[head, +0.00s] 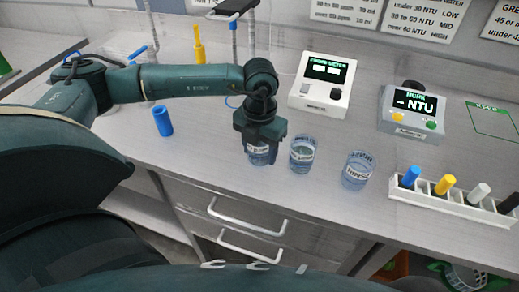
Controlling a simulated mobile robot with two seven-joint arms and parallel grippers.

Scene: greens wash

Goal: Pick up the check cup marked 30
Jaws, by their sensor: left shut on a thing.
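Three clear cups with white labels stand in a row near the front of the steel counter: the leftmost cup (262,158), the middle cup (302,156) and the right cup (357,170). The label print is too small to read surely, so I cannot tell which is marked 30. My left gripper (259,143) comes down from above and is shut on the leftmost cup, hiding its upper part. I cannot tell whether that cup touches the counter. The middle cup is close to the gripper's right. My right gripper is not in view.
A white meter (322,84) and a grey NTU meter (412,112) stand behind the cups. A rack (452,202) with coloured-capped vials is at right. A blue cylinder (162,121) stands left of the gripper. Drawers lie below the counter's front edge.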

